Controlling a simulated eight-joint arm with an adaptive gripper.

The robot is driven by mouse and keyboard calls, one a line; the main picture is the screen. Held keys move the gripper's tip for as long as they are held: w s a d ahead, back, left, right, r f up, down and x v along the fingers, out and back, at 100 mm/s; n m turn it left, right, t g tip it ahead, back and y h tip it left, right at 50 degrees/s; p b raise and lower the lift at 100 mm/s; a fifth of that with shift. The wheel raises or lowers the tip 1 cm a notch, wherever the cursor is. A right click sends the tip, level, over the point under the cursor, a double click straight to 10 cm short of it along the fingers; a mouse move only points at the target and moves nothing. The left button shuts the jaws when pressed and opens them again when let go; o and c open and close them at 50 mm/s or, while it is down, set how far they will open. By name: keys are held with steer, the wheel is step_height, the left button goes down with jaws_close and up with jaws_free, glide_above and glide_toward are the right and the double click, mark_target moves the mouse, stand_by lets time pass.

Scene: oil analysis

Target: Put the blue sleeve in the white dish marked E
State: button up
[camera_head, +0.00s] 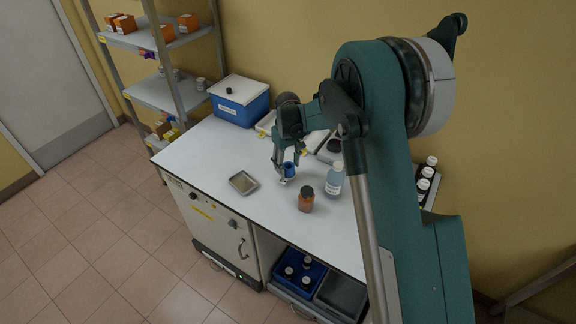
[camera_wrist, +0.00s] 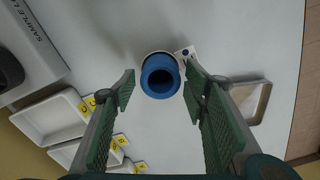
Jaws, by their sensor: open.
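The blue sleeve (camera_head: 289,169) stands on the white bench, under my gripper (camera_head: 284,174). In the wrist view the sleeve (camera_wrist: 160,76) shows its open round end, with a pale rim around it. My gripper (camera_wrist: 159,88) is open, with one finger on each side of the sleeve; I cannot tell whether either touches it. White dishes with yellow tags, one nearer (camera_wrist: 50,116) and one lower (camera_wrist: 66,152), lie at the left of the wrist view. The tag letters are too small to read surely, so I cannot tell which dish is E. My arm hides much of the dishes in the head view.
A metal tray (camera_head: 243,182) lies left of the sleeve. A brown bottle (camera_head: 306,199) and a clear blue bottle (camera_head: 334,180) stand close at right. A blue box (camera_head: 240,101) stands at the back. The bench's front left is clear.

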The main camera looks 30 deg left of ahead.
step_height(320, 180, up, 12)
steer(key=shift+r+b, duration=0.15)
steer(key=shift+b, duration=0.2)
stand_by(0.8)
